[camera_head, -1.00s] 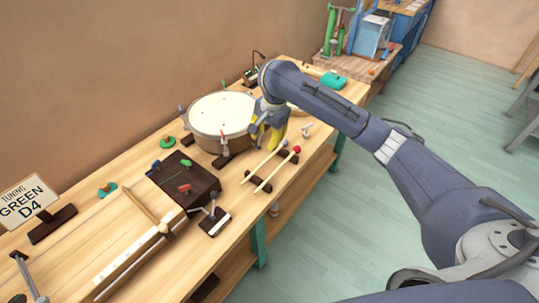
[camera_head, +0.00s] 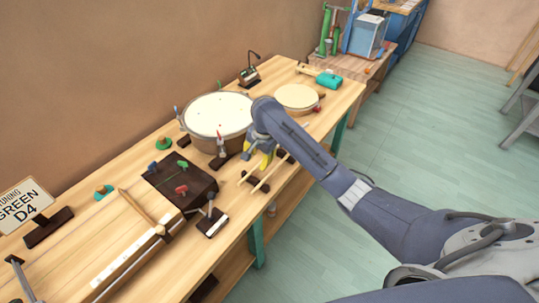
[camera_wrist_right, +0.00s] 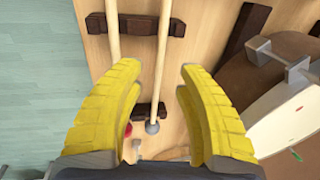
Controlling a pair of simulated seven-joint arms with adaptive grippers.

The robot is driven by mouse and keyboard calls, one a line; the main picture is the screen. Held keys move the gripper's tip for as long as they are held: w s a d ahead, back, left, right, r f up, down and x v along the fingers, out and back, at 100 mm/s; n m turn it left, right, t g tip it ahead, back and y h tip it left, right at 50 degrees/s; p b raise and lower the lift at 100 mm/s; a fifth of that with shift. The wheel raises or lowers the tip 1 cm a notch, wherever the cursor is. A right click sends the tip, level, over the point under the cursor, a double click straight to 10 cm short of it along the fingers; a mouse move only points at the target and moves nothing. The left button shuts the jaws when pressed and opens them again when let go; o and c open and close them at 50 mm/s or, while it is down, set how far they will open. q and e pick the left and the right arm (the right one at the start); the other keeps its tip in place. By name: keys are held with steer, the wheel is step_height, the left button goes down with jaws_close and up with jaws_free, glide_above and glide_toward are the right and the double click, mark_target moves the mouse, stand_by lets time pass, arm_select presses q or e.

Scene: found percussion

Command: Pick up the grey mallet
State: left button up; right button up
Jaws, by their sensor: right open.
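The grey mallet has a pale wooden stick and a small round grey head. In the right wrist view, its stick (camera_wrist_right: 161,62) runs between my fingers and its grey head (camera_wrist_right: 152,127) is visible. In the head view only part of its stick (camera_head: 247,174) shows; its head is hidden by my gripper and arm. My right gripper (camera_wrist_right: 159,70), with yellow fingers, is open, one finger on each side of the stick. It also shows low over the mallets in the head view (camera_head: 262,157). My left gripper is not in view.
A red-headed mallet (camera_wrist_right: 113,40) lies parallel, close to my left finger in the wrist view. Dark notched rests (camera_wrist_right: 136,24) support both mallets. A large drum (camera_head: 217,115) stands behind my gripper, and a dark block with coloured knobs (camera_head: 178,183) is to the left.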

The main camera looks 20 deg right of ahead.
mark_target(256, 167)
steer(key=shift+w+a+f, duration=0.1)
steer(key=shift+f, duration=0.8)
steer(key=shift+w+a+f, duration=0.15)
steer(key=shift+f, duration=0.7)
steer(key=shift+w+a+f, duration=0.1)
steer(key=shift+f, duration=0.8)
steer(key=shift+o, duration=0.2)
jaws_close()
